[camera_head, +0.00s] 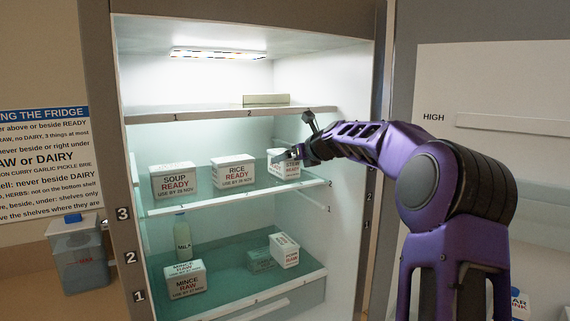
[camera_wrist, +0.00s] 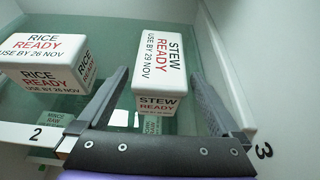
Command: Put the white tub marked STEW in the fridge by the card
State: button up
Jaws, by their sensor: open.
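The white tub marked STEW READY, USE BY 29 NOV (camera_head: 288,170) stands on the right of the middle shelf (camera_head: 240,204) in the fridge. It also shows in the wrist view (camera_wrist: 160,62). My gripper (camera_wrist: 158,76) is open, with one finger on each side of the tub's near part; whether either touches is unclear. In the head view my gripper (camera_head: 289,153) partly covers the tub. The card (camera_head: 42,160) hangs on the wall at the left, cut off by the frame edge; its legible lines mention RAW, DAIRY and READY.
RICE READY (camera_head: 233,172) stands left of the stew tub, SOUP READY (camera_head: 174,183) further left. The top shelf (camera_head: 200,114) holds one low piece. The fridge's right wall is close.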

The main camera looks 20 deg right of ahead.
jog(key=b+v, duration=0.1)
jog(key=v, duration=0.6)
jog(key=shift+s, duration=0.25)
jog(key=shift+r, duration=0.1)
